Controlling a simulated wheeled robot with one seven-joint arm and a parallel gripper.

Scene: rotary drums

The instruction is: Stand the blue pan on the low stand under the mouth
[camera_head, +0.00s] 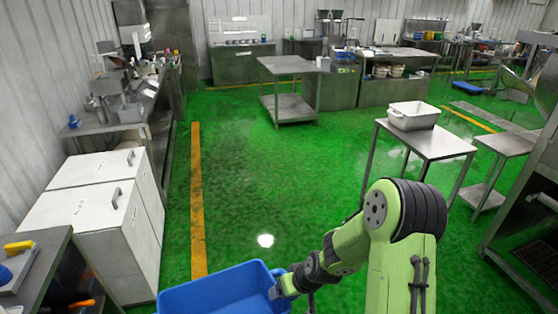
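The blue pan (225,291) is at the bottom centre, large and close to the camera, its lower part cut off by the frame edge. My gripper (279,289) is at the pan's right rim and appears shut on it; the fingertips are partly hidden against the pan wall. A low steel stand (506,145) with a lower shelf is at the right, with nothing on its top. A grey metal drum-like part (520,88) slopes near it at the right edge; its mouth cannot be clearly made out.
A steel table (440,147) with a white bin (413,115) stands left of the low stand. White cabinets (95,215) line the left. A steel cart (293,67) stands farther back. The green floor (240,175) in the middle is clear.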

